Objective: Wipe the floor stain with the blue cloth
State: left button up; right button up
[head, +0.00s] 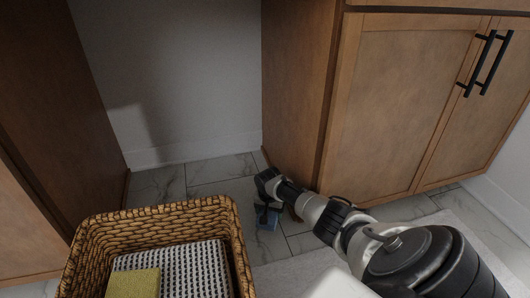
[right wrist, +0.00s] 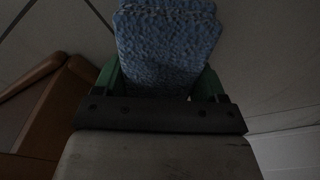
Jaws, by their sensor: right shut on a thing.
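My right gripper (head: 266,204) reaches down low in front of the wooden cabinet, close to the tiled floor. It is shut on the blue cloth (head: 268,217), which hangs below the fingers at or just above the tiles; I cannot tell if it touches. In the right wrist view the blue cloth (right wrist: 168,45) is a folded, textured pad between the green-sided fingers (right wrist: 160,85). I cannot make out a floor stain for certain; a small brown patch (head: 295,214) shows beside the gripper, partly hidden by my arm. My left gripper is not in view.
A wicker basket (head: 160,213) stands in front, holding a checked cloth (head: 185,268) and a yellow-green sponge (head: 133,284). A wooden cabinet (head: 395,105) is close on the right, another brown panel (head: 55,110) on the left. Tiles (head: 215,172) between them are clear. A pale mat (head: 290,274) lies in front.

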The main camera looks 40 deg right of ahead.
jog(key=shift+s+d+f, duration=0.1)
jog(key=shift+s+d, duration=0.35)
jog(key=shift+d, duration=0.35)
jog(key=shift+s+d, duration=0.4)
jog(key=shift+d, duration=0.35)
jog(key=shift+p, duration=0.6)
jog(key=shift+w+a+p, duration=0.15)
jog(key=shift+w+a, duration=0.25)
jog(key=shift+a, duration=0.4)
jog(key=shift+w+a+p, duration=0.15)
jog(key=shift+w+a, duration=0.25)
jog(key=shift+a, duration=0.35)
jog(key=shift+w+a+p, duration=0.15)
jog(key=shift+w+a, duration=0.35)
jog(key=shift+a, duration=0.4)
jog(key=shift+w+a+p, duration=0.15)
jog(key=shift+w+a, duration=0.35)
jog(key=shift+a, duration=0.4)
notch_tip(320, 180, up, 6)
jog(key=p, duration=0.6)
jog(key=shift+d, duration=0.1)
